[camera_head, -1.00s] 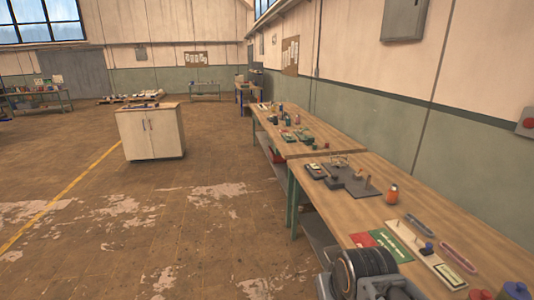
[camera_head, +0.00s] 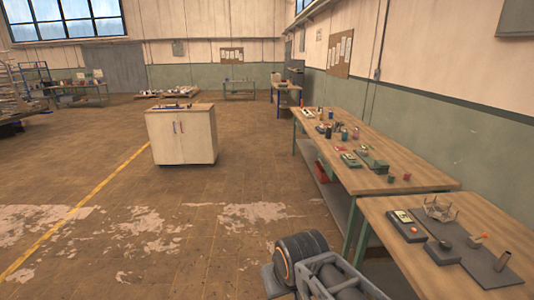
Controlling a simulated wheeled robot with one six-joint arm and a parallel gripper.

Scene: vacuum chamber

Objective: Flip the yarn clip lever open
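I cannot pick out a yarn clip or its lever with certainty; the devices on the benches are small here. A grey and black arm part of mine shows at the bottom centre, in front of the near bench's left side. My gripper's fingers are not visible.
A farther bench (camera_head: 385,165) with several small items runs along the right wall. A pale cabinet (camera_head: 182,137) stands on the floor left of centre, with a yellow floor line beside it. The floor between cabinet and benches is clear.

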